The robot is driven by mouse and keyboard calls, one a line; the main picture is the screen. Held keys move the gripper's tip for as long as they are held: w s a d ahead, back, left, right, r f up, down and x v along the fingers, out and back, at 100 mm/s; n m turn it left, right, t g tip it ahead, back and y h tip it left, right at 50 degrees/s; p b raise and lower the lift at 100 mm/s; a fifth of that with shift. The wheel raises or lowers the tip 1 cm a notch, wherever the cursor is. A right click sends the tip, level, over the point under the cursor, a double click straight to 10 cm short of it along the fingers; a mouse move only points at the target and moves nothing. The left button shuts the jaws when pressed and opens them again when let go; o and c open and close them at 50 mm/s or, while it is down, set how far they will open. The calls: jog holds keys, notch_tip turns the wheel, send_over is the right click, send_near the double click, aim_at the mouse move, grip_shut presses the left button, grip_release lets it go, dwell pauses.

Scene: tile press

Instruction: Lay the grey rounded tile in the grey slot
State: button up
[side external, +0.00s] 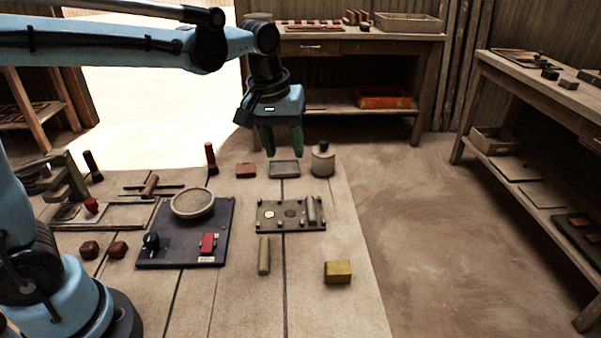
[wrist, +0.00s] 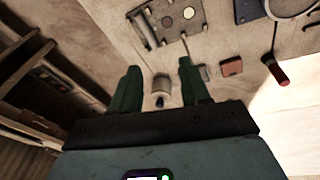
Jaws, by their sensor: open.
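My gripper (side external: 283,150) hangs above the far part of the table with its green fingers pointing down, open and empty. In the wrist view my gripper (wrist: 159,66) shows its two fingers apart with nothing held. A dark grey plate (side external: 281,226) with small pegs lies mid-table, with a pale round spot, a dark round spot and an upright-looking grey rod (side external: 311,208) at its right. The plate also shows in the wrist view (wrist: 172,38). A loose grey-tan rod (side external: 264,256) lies nearer. I cannot tell which piece is the grey rounded tile or which recess is the grey slot.
A shallow grey tray (side external: 284,168), a red block (side external: 246,171) and a canister (side external: 323,162) stand near my gripper. A dark blue board (side external: 180,255) with a round dish (side external: 192,202) lies left. A yellow block (side external: 338,271) sits front right, with bare table around it.

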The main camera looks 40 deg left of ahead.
jog(key=s+a+f+m+t, duration=0.3)
jog(key=s+m, duration=0.3)
jog(key=s, duration=0.6)
jog(key=shift+s+a+t, duration=0.15)
jog(key=shift+a+t, duration=0.05)
jog(key=shift+t, duration=0.7)
